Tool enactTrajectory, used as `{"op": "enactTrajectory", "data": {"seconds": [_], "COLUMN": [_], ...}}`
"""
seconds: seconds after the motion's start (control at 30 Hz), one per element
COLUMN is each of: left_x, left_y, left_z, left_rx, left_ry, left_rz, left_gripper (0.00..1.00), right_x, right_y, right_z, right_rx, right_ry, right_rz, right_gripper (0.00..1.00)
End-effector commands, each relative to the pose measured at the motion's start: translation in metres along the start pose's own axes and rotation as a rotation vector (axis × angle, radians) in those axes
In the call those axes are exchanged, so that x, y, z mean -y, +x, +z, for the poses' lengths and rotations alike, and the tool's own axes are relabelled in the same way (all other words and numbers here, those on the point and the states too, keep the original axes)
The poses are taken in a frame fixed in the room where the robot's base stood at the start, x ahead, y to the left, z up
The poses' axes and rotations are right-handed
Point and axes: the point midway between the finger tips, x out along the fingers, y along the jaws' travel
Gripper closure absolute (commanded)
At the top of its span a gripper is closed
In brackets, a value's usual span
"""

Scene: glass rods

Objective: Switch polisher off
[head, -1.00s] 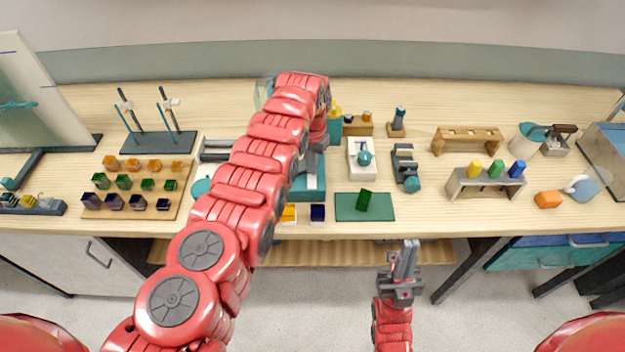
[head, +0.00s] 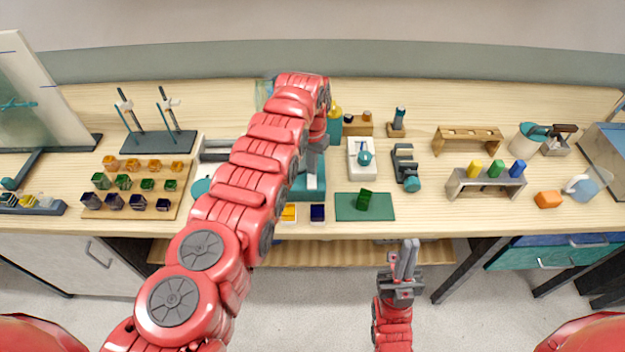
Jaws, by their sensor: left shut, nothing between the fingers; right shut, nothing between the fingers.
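A teal machine (head: 309,188) with a pale part on top stands mid-table, partly hidden behind my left arm; I cannot tell for sure that it is the polisher, and I cannot make out its switch. My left gripper (head: 314,167) points down at this machine, fingers shut and empty; whether it touches is unclear. A white box with a teal knob (head: 364,157) stands to the right of it. My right gripper (head: 405,250) is shut and empty in front of the table edge, pointing up in the picture.
A green block (head: 364,199) lies on a dark green mat (head: 382,212). A grey device with a teal knob (head: 411,184) stands beyond it. A rack of coloured blocks (head: 183,204) is at left.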

Motion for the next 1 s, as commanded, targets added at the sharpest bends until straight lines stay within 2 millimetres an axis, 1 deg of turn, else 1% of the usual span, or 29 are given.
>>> {"op": "enactTrajectory", "data": {"seconds": [1.0], "left_x": [0.000], "left_y": [0.016], "left_z": [0.000], "left_rx": [0.000], "left_ry": [0.000], "left_rz": [0.000], "left_gripper": [1.00], "right_x": [0.001], "right_y": [-0.016], "right_z": [0.003], "right_rx": [0.000], "right_ry": [0.000], "right_rz": [0.000], "right_gripper": [1.00]}}
